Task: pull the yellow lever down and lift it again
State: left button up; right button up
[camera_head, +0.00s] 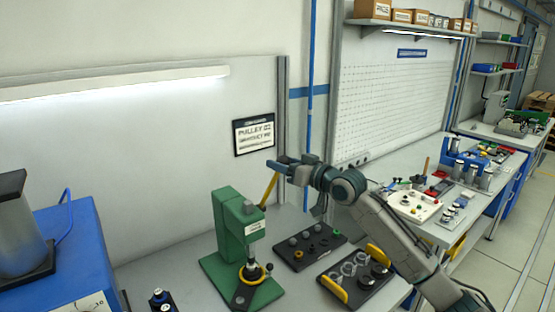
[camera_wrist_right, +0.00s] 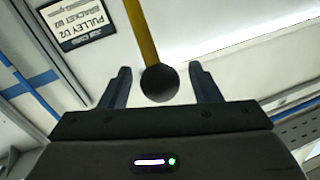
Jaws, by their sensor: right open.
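The yellow lever (camera_head: 269,190) rises tilted from the side of a green press (camera_head: 229,225) on the bench in the head view. Its upper end meets my right gripper (camera_head: 279,166), which hides its knob there. In the right wrist view the lever (camera_wrist_right: 141,32) comes down from the top edge and ends in a dark ball knob (camera_wrist_right: 160,83). The knob shows between the two spread fingers of my right gripper (camera_wrist_right: 160,88), with a gap on each side. The right gripper is open. I cannot tell how deep the knob sits between the fingers. My left gripper is out of view.
A dark tray (camera_head: 310,247) with several small parts and a dark tray with yellow handles (camera_head: 334,289) lie right of the press. A blue box (camera_head: 60,250) stands at the left. The wall with a pulley sign (camera_head: 254,134) is close behind.

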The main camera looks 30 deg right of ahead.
jog(key=shift+x, duration=1.3)
grip_shut()
jog(key=shift+s+a, duration=0.1)
